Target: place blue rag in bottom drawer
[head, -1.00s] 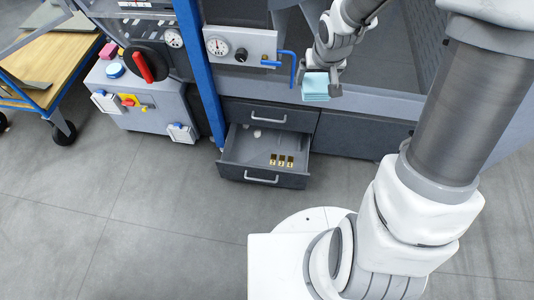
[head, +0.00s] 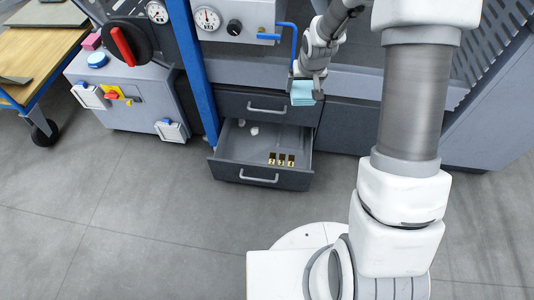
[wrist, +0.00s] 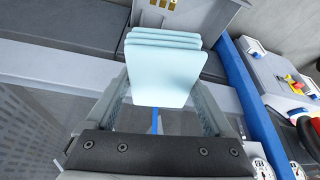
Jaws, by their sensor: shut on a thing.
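The blue rag (head: 303,93) is a folded, light blue stack held between the fingers of my gripper (head: 306,88). In the wrist view the rag (wrist: 163,70) fills the space between the fingertips (wrist: 162,92). My gripper is shut on it, above and to the right of the open bottom drawer (head: 231,168). That drawer is pulled out and holds several small brass-coloured pieces (head: 281,159) and small white items (head: 248,127). In the wrist view part of the drawer (wrist: 215,12) shows at the top, beyond the rag.
A closed upper drawer (head: 267,106) sits directly above the open one. A blue post (head: 193,70) and a blue pipe (head: 294,45) stand close by. A gauge panel (head: 225,22) is above. A wooden cart (head: 30,60) is at far left. The grey floor in front is clear.

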